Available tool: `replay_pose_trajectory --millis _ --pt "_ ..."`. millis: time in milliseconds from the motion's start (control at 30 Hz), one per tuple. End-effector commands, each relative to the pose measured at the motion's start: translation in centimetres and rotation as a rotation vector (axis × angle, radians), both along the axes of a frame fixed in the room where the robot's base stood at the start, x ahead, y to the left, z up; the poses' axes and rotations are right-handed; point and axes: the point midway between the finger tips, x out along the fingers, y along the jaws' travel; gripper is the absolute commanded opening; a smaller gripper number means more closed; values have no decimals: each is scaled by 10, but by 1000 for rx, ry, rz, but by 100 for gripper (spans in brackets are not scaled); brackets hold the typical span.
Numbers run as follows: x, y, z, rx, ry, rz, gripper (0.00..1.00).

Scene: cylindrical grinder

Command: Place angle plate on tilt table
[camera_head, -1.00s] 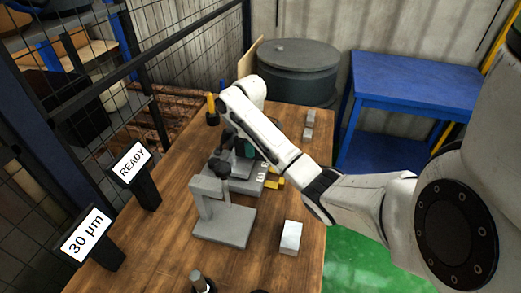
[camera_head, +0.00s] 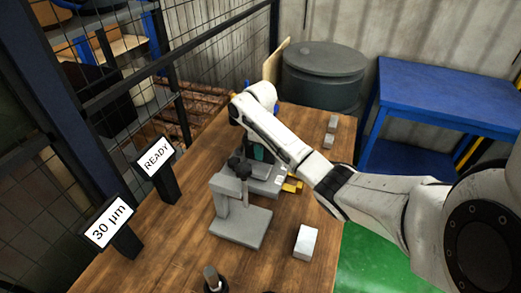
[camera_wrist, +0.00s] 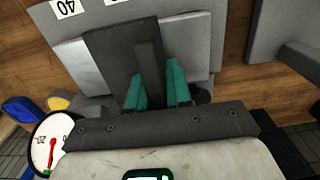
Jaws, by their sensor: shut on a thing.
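The angle plate (camera_wrist: 110,60) is a dark grey plate with a raised rib, seen in the wrist view. My gripper (camera_wrist: 160,88) has teal fingers, closed on the plate's rib. In the head view my gripper (camera_head: 259,152) points down behind the grey stand, partly hidden by my arm. The tilt table (camera_head: 262,187) is a low grey block with white number labels; in the wrist view its grey body (camera_wrist: 115,14) shows a "40" label. The plate is over the tilt table; whether it touches the surface I cannot tell.
A grey stand with a black knob (camera_head: 240,222) is in front of the tilt table. A light block (camera_head: 305,242) lies to the right, and two small blocks (camera_head: 330,132) lie behind. READY (camera_head: 157,158) and 30 µm (camera_head: 107,226) signs stand left. Bare wood lies between.

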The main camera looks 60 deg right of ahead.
Motion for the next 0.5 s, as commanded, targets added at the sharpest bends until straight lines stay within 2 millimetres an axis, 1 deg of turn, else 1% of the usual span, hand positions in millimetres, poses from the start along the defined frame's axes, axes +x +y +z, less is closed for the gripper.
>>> replay_pose_trajectory --millis 67,100,300,367,500 --pt "1 -1 1 -5 -3 0 0" --pt "0 0 -2 1 1 0 21" --pt "0 0 -2 0 0 0 41" --pt "0 0 -2 0 0 0 45" --pt "0 0 -2 0 0 0 45"
